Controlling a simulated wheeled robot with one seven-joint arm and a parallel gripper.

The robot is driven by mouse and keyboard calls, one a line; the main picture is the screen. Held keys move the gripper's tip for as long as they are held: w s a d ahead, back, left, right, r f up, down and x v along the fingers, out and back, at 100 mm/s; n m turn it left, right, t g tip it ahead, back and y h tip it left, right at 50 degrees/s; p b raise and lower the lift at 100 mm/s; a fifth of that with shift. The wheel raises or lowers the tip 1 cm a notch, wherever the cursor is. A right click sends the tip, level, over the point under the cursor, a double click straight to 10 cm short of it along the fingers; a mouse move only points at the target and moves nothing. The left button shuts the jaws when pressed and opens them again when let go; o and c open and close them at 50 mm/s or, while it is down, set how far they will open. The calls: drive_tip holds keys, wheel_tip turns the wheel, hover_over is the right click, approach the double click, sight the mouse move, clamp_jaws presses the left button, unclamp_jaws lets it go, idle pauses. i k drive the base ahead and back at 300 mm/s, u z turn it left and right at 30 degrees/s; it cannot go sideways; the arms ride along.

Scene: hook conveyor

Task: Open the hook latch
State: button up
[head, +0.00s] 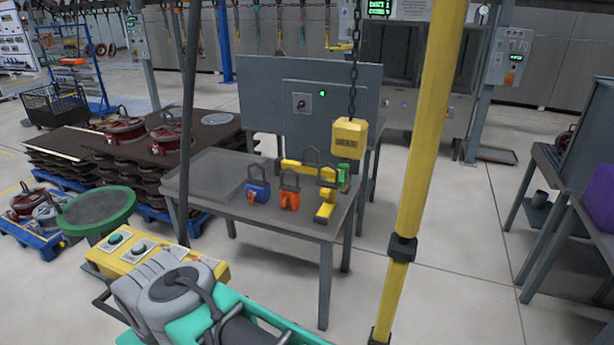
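A yellow block (349,138) hangs on a dark chain (354,70) above the right part of a grey table (220,205). No hook or latch can be made out clearly below the block. Whether any of these has a latch is too small to tell. My gripper is not seen.
A yellow post (418,160) stands right of the table, and a thin dark pole (187,120) crosses its left side. A yellow button box (150,255) and a grey and teal machine part (165,295) fill the lower left. Clear floor lies right of the table.

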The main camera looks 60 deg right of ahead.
sight(343, 168)
drive_tip(key=u, duration=0.75)
drive_tip(key=k, duration=0.9)
drive_tip(key=z, duration=0.7)
